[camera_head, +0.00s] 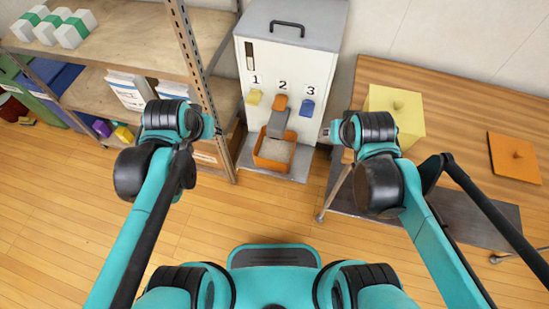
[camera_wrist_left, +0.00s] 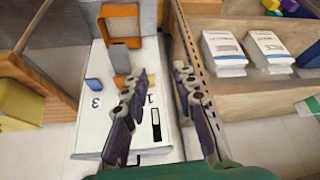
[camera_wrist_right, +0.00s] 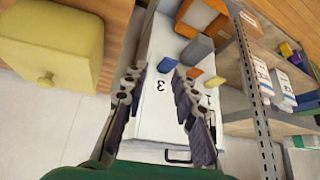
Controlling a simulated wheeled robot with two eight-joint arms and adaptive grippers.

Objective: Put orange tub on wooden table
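The orange tub (camera_head: 268,164) is an open box with pale grey contents or a pale floor. It stands on the base plate of the white dispenser (camera_head: 285,72), below spout 2. It also shows at the top of the left wrist view (camera_wrist_left: 106,22) and the right wrist view (camera_wrist_right: 181,18). The wooden table (camera_head: 450,92) is at the right. My left gripper (camera_head: 214,127) is left of the dispenser, open and empty (camera_wrist_left: 160,120). My right gripper (camera_head: 326,135) is right of the dispenser, open and empty (camera_wrist_right: 163,108). Neither touches the tub.
A yellow lidded box (camera_head: 398,105) stands near the table's left edge. A flat orange lid-like piece with a knob (camera_head: 515,157) lies further right, with bare table between them. A metal shelf post (camera_head: 205,80) rises close to my left gripper. A lower shelf (camera_head: 455,215) sits under the table.

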